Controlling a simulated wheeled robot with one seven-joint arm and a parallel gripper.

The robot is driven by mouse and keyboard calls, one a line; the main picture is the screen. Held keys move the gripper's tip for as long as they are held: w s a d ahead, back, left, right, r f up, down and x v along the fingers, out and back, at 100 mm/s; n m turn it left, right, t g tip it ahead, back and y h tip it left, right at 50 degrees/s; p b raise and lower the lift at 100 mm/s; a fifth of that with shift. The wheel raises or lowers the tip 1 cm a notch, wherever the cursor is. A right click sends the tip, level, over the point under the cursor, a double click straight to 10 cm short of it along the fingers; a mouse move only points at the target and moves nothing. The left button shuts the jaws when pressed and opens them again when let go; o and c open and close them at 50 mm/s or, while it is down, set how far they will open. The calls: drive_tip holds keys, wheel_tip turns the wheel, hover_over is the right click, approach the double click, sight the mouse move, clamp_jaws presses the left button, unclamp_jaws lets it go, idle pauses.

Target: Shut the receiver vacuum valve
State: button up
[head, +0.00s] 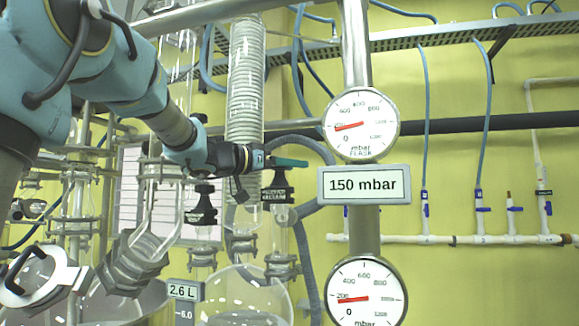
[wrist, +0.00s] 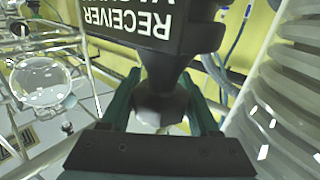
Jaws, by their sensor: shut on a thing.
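The receiver vacuum valve (head: 278,194) is a black part with white lettering, on a glass neck right of the coil column. In the wrist view its label (wrist: 128,18) reads upside down, with a dark tapered stem (wrist: 160,85) beside it. My gripper (head: 292,162) reaches in from the left at the valve's top. In the wrist view the teal fingers of my gripper (wrist: 162,108) stand on both sides of the stem and are shut on the valve. Its handle is largely hidden, so I cannot tell its turn position.
A similar black valve (head: 203,208) stands to the left. The flask gauge (head: 361,124) is above a sign (head: 363,184) reading 150 mbar, with a second gauge (head: 365,292) below. The white coil column (head: 245,80) stands close behind my gripper. A round glass vessel (head: 245,300) is below.

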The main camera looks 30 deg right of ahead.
drive_tip(key=shift+r, duration=0.1)
drive_tip(key=o, duration=1.1)
drive_tip(key=shift+s+a+b, duration=0.35)
drive_tip(key=shift+a+b, duration=0.3)
drive_tip(key=shift+a, duration=1.1)
drive_tip(key=shift+s+a+b, duration=0.3)
drive_tip(key=shift+a+b, duration=0.4)
drive_tip(key=shift+a, duration=1.1)
drive_tip(key=shift+s+a+b, duration=0.35)
drive_tip(key=shift+a+b, duration=0.3)
drive_tip(key=shift+a, duration=1.1)
